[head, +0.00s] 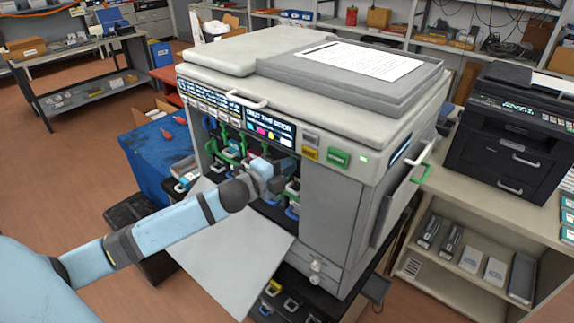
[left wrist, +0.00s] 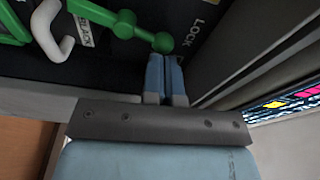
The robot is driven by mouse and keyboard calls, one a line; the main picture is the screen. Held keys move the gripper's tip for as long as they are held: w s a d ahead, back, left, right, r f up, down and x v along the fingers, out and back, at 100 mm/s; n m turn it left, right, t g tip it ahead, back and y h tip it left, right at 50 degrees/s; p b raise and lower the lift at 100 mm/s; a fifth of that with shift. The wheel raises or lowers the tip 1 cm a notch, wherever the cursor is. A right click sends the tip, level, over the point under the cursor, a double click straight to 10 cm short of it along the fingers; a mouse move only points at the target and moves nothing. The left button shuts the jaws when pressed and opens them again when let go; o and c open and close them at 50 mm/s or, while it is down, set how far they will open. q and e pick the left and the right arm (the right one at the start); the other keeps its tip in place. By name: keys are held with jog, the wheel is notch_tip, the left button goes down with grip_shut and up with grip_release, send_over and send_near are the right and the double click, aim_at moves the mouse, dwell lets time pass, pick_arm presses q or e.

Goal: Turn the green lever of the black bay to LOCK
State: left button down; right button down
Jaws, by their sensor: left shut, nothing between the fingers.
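In the left wrist view the green lever (left wrist: 145,35) has two ball-shaped knobs, and its end ball lies near the white LOCK lettering (left wrist: 195,32) on the dark panel. A BLACK label (left wrist: 88,32) and a white hooked handle (left wrist: 50,30) are to its left. My left gripper (left wrist: 165,60) is shut and empty, its blue fingertips just below the end ball; I cannot tell whether they touch it. In the head view my left gripper (head: 277,182) reaches into the printer's open front and largely hides this bay. My right gripper is not in view.
The large grey printer (head: 340,115) has its front flap (head: 235,240) folded down below my left arm. Other coloured levers and handles (head: 228,150) fill the opening left of my gripper. A black printer (head: 515,135) stands on the right bench. A blue-covered table (head: 155,155) is at left.

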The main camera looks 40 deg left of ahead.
pick_arm(q)
jog(key=n, duration=0.1)
jog(key=a+n, duration=0.1)
jog(key=n, duration=0.1)
jog(key=shift+w+a+r+t+p, duration=0.2)
jog(key=shift+w+a+t+p, duration=0.1)
jog(key=shift+t+p, duration=0.1)
jog(key=shift+s, duration=0.1)
